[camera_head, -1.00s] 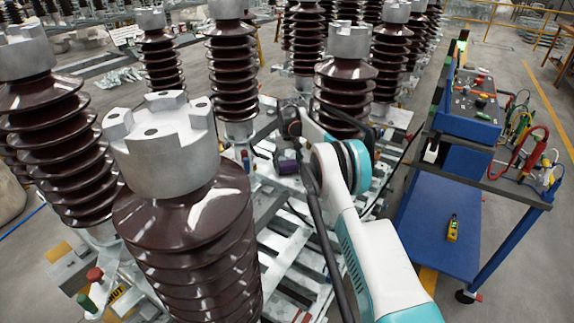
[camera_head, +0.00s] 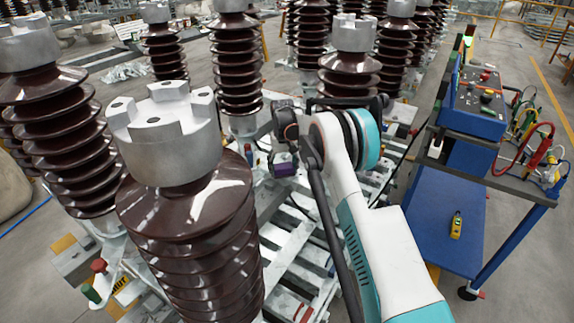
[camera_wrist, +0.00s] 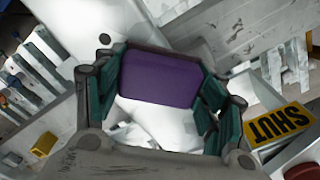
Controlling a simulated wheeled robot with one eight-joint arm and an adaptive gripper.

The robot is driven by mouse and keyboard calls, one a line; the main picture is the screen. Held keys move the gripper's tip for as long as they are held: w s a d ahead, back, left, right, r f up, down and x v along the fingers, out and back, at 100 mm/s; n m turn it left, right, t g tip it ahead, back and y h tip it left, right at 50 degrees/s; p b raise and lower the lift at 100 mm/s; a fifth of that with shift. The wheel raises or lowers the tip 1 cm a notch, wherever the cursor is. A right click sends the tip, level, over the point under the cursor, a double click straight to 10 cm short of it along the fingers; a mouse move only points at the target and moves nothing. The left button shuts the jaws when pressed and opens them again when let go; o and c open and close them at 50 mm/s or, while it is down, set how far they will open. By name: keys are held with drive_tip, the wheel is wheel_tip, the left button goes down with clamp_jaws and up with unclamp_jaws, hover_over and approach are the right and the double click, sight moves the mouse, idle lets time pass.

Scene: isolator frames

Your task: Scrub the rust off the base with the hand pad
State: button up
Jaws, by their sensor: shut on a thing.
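My gripper (camera_wrist: 160,90) is shut on a purple hand pad (camera_wrist: 160,78), with a green-lined finger on each side of it. In the head view the purple pad (camera_head: 283,167) shows at the end of my arm, low among the brown ribbed insulators, above the pale metal frame (camera_head: 300,252). In the wrist view a pale metal surface (camera_wrist: 95,25) lies around and behind the pad. I cannot tell whether the pad touches it, or which part is the rusty base; no rust shows clearly.
A tall insulator (camera_head: 190,215) with a grey cap stands close at front left, and another (camera_head: 349,75) stands behind my arm. A blue cart (camera_head: 440,215) with cables stands at right. A yellow SHUT label (camera_wrist: 277,126) is at right in the wrist view.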

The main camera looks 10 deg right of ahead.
drive_tip(key=shift+s+a+f, duration=0.3)
drive_tip(key=shift+s+a, duration=0.1)
drive_tip(key=shift+a, duration=0.05)
drive_tip(key=shift+w+r+p, duration=0.2)
drive_tip(key=shift+r+p, duration=0.2)
drive_tip(key=shift+r, duration=0.3)
drive_tip(key=shift+d+r+p, duration=0.1)
drive_tip(key=shift+r+p, duration=0.9)
drive_tip(key=shift+r, duration=1.4)
drive_tip(key=shift+r+p, duration=0.7)
drive_tip(key=shift+r, duration=0.8)
